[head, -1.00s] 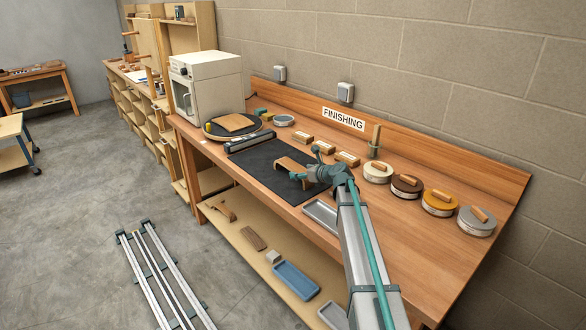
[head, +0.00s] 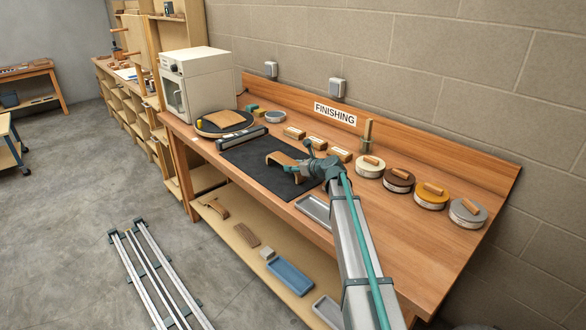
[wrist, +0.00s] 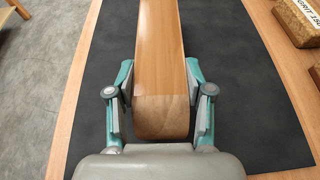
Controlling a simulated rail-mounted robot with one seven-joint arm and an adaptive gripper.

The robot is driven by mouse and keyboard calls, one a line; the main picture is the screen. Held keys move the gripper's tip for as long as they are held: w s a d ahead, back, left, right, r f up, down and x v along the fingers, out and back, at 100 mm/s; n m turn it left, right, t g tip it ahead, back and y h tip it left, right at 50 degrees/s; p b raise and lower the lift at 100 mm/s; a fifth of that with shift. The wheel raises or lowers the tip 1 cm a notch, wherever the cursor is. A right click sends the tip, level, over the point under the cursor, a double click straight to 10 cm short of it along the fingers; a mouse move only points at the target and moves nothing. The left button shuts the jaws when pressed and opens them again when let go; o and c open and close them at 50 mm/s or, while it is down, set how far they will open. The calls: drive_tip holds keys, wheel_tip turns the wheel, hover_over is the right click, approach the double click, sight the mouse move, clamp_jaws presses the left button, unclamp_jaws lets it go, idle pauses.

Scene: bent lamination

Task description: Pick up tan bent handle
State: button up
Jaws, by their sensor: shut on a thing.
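The tan bent handle (head: 284,158) is at the black mat (head: 245,154) on the finishing bench, its bend forming a low arch. I cannot tell whether it touches the mat or is slightly above it. My gripper (head: 302,167) is at the handle's right end. In the wrist view the handle (wrist: 159,45) runs away from me over the mat, with its rounded near end between the fingers. My gripper (wrist: 160,85) is shut on the handle, one finger on each side. The handle's far end is out of the wrist view.
A dark bar (head: 242,137) lies along the mat's left edge. Sanding blocks (head: 317,143) stand behind the mat, and several round tins (head: 398,180) are to the right. A grey tray (head: 314,209) is at the front edge. A white oven-like box (head: 200,85) stands at the left.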

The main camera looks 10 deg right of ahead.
drive_tip(key=shift+r, duration=0.35)
drive_tip(key=s+r+b, duration=0.3)
drive_tip(key=s+r, duration=0.8)
drive_tip(key=s, duration=0.3)
drive_tip(key=shift+d+r, duration=0.35)
drive_tip(key=shift+d, duration=0.1)
drive_tip(key=shift+w, duration=0.1)
